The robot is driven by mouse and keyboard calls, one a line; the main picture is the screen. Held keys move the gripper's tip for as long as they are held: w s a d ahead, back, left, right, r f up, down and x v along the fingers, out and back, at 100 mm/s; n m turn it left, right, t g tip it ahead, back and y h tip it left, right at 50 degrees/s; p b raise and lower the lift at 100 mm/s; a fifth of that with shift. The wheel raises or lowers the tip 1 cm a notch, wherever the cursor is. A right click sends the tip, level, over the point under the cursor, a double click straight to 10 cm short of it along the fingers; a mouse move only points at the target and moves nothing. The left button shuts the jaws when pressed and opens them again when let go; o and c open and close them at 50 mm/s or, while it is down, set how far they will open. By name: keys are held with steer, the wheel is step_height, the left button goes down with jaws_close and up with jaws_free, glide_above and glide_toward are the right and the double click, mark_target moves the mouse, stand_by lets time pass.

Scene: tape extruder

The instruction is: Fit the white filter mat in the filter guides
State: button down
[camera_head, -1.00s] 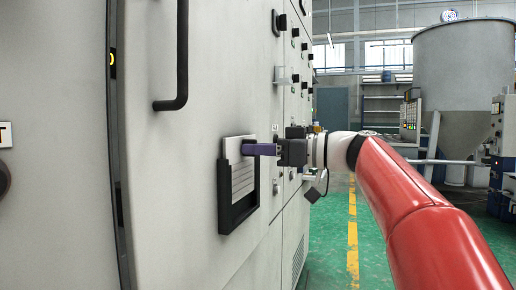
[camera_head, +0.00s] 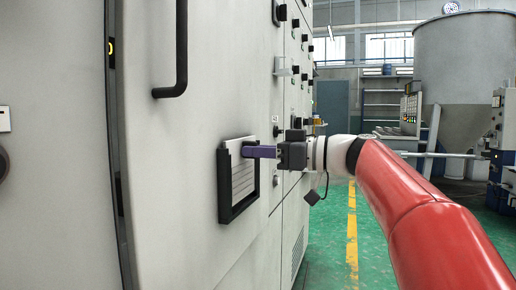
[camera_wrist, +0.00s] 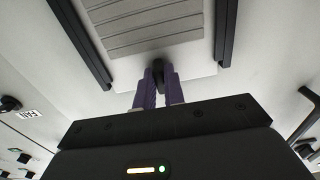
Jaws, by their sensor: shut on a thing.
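The white ribbed filter mat (camera_head: 236,172) stands upright against the cabinet door in the head view. In the wrist view the mat (camera_wrist: 140,25) lies between the two black guide rails (camera_wrist: 76,38). The purple fingertips (camera_wrist: 159,75) are shut on a small black tab at its plain edge. The mat's seating at the bottom is hidden there.
A black door handle (camera_head: 181,50) sticks out above and left of the guides. Knobs and switches (camera_head: 296,50) line the cabinet panel to the right. The green floor (camera_head: 325,245) beyond my arm is clear. A grey hopper (camera_head: 460,70) stands behind.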

steer(key=shift+f, duration=0.45)
steer(key=c, duration=1.4)
jaws_free()
steer(key=v, duration=0.7)
steer(key=shift+s+d, duration=0.15)
steer(key=shift+d, duration=0.2)
